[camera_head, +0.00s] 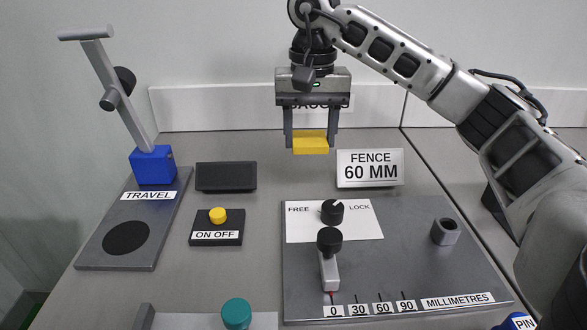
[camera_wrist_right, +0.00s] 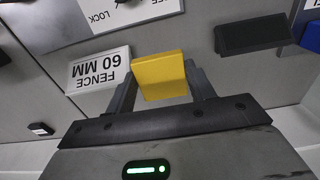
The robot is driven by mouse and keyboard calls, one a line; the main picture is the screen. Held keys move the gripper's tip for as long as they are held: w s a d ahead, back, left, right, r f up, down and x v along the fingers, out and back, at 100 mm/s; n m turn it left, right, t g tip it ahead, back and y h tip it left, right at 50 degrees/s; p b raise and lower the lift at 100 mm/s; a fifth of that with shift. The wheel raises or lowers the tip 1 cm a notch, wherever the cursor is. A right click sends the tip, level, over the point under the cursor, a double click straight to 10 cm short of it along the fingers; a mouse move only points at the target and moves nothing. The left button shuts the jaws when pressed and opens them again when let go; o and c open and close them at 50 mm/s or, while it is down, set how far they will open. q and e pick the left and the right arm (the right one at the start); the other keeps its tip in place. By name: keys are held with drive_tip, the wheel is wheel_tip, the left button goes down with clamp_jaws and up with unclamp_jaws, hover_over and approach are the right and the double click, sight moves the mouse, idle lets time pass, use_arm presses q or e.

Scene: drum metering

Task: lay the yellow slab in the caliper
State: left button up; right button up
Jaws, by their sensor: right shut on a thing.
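The yellow slab (camera_head: 310,146) is held level between the two fingers of my right gripper (camera_head: 310,136), raised above the back of the bench. In the right wrist view the slab (camera_wrist_right: 160,76) sits between the fingertips (camera_wrist_right: 160,88). Nothing labelled caliper shows. A grey fixture (camera_head: 185,322) with a short upright piece at its left end and a teal knob (camera_head: 237,313) is cut off by the bottom edge; I cannot tell whether it is the caliper. My left gripper is not in view.
A card reading FENCE 60 MM (camera_head: 370,169) stands right of the slab. A slider panel (camera_head: 400,260) fills the front right. Left are a dark display (camera_head: 226,177), an ON OFF box (camera_head: 217,228) and the TRAVEL stand (camera_head: 158,235) with a tall lever. Bench between display and card is clear.

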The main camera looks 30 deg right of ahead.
hover_over(295, 177)
drive_tip(key=f, duration=0.4)
drive_tip(key=shift+s+f, duration=0.25)
drive_tip(key=shift+f, duration=0.1)
drive_tip(key=shift+w+f, duration=0.15)
drive_tip(key=shift+f, duration=0.8)
drive_tip(key=shift+w+f, duration=0.1)
drive_tip(key=shift+f, duration=0.8)
drive_tip(key=shift+f, duration=0.2)
drive_tip(key=o, duration=1)
